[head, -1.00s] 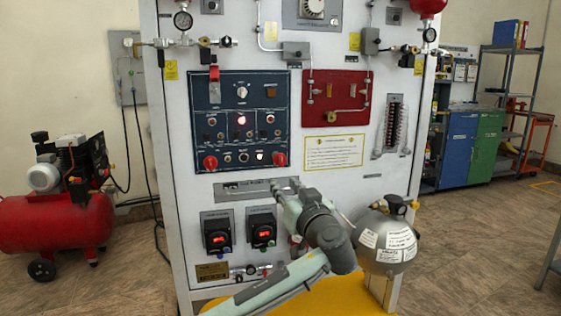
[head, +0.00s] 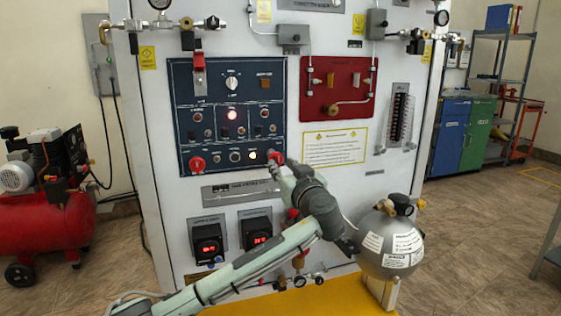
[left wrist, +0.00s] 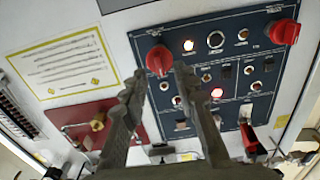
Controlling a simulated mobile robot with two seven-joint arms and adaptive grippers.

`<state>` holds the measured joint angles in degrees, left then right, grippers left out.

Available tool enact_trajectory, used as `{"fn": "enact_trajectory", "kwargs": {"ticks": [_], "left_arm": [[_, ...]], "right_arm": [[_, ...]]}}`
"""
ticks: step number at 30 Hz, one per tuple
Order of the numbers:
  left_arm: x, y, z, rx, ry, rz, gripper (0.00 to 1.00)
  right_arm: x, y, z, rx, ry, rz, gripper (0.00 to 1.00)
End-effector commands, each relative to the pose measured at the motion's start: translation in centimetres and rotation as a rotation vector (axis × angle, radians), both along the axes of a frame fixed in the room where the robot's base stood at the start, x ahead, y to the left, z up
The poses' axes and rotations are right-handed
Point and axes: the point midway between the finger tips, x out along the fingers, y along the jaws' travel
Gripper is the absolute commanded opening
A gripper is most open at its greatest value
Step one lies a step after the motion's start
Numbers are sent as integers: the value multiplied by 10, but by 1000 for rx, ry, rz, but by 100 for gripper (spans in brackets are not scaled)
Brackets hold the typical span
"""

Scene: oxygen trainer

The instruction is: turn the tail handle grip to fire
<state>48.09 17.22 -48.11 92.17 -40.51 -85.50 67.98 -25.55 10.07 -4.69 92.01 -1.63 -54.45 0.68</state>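Two red knobs sit at the lower corners of the blue control panel (head: 246,99): a left knob (head: 197,163) and a right knob (head: 277,157). I cannot read which one is marked as the tail handle. My left gripper (head: 279,168) is at the right knob, its fingertips partly covering it. In the left wrist view the gripper (left wrist: 160,77) is open, its fingers apart. There the same knob (left wrist: 159,59) shows between or just beyond the tips, with no clear contact. The other knob (left wrist: 284,32) is well to the right. My right gripper is in neither view.
A red panel (head: 338,71) and a yellow-edged instruction sheet (head: 335,147) are right of the blue panel. Below are two black boxes with red displays (head: 208,245). A grey sphere tank (head: 390,245) stands right of my arm. A red compressor (head: 40,235) is far left.

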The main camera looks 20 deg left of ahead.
Motion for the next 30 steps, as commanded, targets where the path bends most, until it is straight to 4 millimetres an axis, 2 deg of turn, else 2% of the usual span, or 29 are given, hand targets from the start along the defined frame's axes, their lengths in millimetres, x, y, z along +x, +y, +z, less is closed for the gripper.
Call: {"fn": "enact_trajectory", "kwargs": {"ticks": [6,14,15,22,30], "left_arm": [[17,12,0,1,1,0,29],[19,13,-1,-1,1,0,29],[19,13,-1,-1,1,0,28],[19,12,0,-1,1,0,0],[19,12,-1,0,1,0,0]], "right_arm": [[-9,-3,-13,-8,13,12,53],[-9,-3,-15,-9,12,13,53],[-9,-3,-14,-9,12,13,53],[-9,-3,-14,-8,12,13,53],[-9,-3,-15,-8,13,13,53]]}}
